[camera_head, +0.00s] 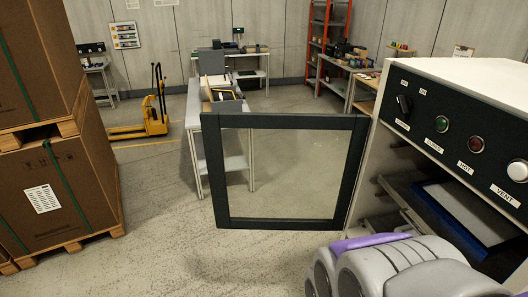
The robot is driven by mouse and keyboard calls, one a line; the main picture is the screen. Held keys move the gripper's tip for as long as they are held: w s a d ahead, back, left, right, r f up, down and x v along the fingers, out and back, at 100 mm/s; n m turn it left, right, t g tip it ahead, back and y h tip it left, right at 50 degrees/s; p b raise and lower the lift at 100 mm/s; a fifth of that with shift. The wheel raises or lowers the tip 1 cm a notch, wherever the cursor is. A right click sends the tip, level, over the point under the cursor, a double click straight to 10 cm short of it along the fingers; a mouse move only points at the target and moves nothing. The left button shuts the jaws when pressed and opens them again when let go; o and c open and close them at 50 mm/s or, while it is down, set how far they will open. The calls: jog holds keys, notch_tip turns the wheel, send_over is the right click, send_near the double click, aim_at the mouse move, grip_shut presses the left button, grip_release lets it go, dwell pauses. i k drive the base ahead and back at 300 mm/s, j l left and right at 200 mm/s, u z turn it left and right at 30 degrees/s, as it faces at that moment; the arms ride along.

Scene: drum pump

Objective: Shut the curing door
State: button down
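The curing door (217,180) is a dark square frame with a clear pane. It stands open, swung out to the left from the front of the white curing cabinet (450,72). Its right side meets the cabinet's left front edge. Through the opening I see a shelf with a blue-edged tray (466,212). The cabinet's dark panel (458,140) carries a black knob, a green light, a red light and a white vent button. My grey and purple arm covers the lower right, in front of the opening. My gripper is not visible.
Stacked cardboard boxes on pallets (60,190) stand at the left. A table (225,110) is behind the door. A yellow pallet jack (152,118) and orange shelving (328,40) are farther back. The floor (190,255) between boxes and door is clear.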

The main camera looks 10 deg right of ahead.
aim_at(212, 123)
jog(key=i+j+z, duration=0.15)
jog(key=z, duration=1.45)
jog(key=j+z, duration=0.35)
jog(key=j, duration=0.15)
jog(key=j+z, duration=0.3)
jog(key=j, duration=0.2)
jog(key=j+z, duration=0.35)
jog(key=j, duration=0.15)
jog(key=k+j+z, duration=0.2)
jog(key=j+z, duration=0.15)
jog(key=k+j+z, duration=0.3)
jog(key=j, duration=0.2)
jog(key=k+j, duration=0.2)
jog(key=j, duration=0.2)
jog(key=k+j, duration=0.2)
jog(key=j, duration=0.2)
jog(key=k+j+z, duration=0.1)
jog(key=j, duration=0.3)
jog(key=k+j, duration=0.25)
jog(key=j, duration=0.15)
jog(key=k+j, duration=0.2)
jog(key=j, duration=0.2)
jog(key=k+j+z, duration=0.35)
jog(key=j, duration=0.15)
jog(key=k+j+z, duration=0.3)
jog(key=j, duration=0.2)
jog(key=i+l, duration=0.1)
jog(key=l, duration=0.25)
jog(key=i+l, duration=0.1)
jog(key=l, duration=0.25)
